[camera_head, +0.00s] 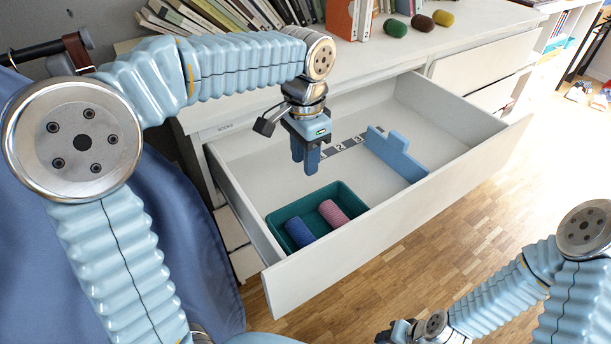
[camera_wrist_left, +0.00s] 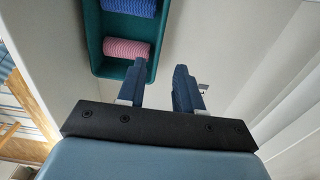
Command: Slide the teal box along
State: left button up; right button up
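The teal box (camera_head: 293,209) sits in the open drawer (camera_head: 430,187), in its front left part. It holds a blue roll (camera_head: 299,232) and a pink roll (camera_head: 333,213), which also show in the left wrist view. There the teal box (camera_wrist_left: 92,40) lies just beyond the left fingertip. My left gripper (camera_head: 306,160) points down over the drawer, behind the box and apart from it. Its fingers are spread and empty in the left wrist view (camera_wrist_left: 158,82). My right gripper (camera_head: 393,334) is at the bottom edge, partly cut off; its fingers are unclear.
A blue stepped divider (camera_head: 396,155) stands in the drawer to the right. A numbered strip (camera_head: 345,148) lies on the drawer floor, partly hidden by my left gripper. Bare floor lies between box and divider. Books (camera_head: 215,14) and several oval objects (camera_head: 395,28) are on the cabinet top.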

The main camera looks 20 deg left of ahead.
aim_at(305, 198)
pick_arm(q)
notch_tip(305, 198, down, 13)
jog(key=shift+r+b, duration=0.1)
jog(key=shift+b, duration=0.45)
jog(key=shift+c, duration=0.4)
grip_shut()
